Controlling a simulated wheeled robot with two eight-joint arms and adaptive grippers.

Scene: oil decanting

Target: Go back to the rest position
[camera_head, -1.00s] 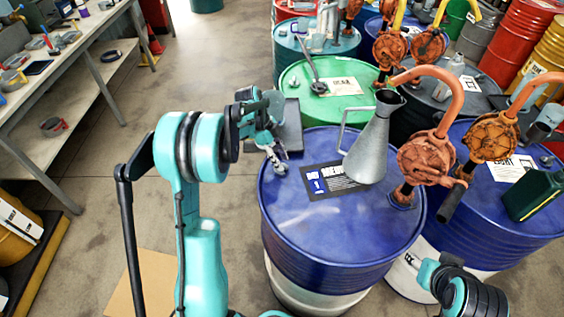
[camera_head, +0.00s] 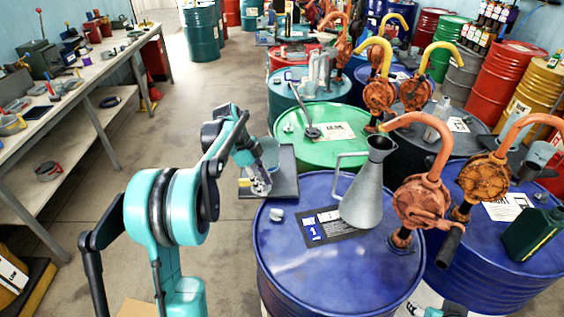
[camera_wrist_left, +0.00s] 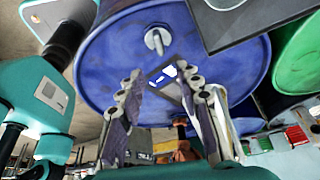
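My left gripper (camera_head: 262,186) is at the far-left side of the blue drum (camera_head: 330,275), in front of a dark flat plate. In the left wrist view its two fingers (camera_wrist_left: 160,88) are spread apart with nothing between them, and the blue drum top (camera_wrist_left: 110,65) shows beyond. A grey metal jug (camera_head: 366,195) with a spout and handle stands upright on the drum, apart from the gripper.
An orange hand pump (camera_head: 418,203) rises from the blue drum's right side. A green drum (camera_head: 355,150) stands behind, and a second blue drum (camera_head: 500,270) with a dark green canister (camera_head: 533,234) stands right. A workbench (camera_head: 85,75) runs along the left; the floor (camera_head: 190,100) between is clear.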

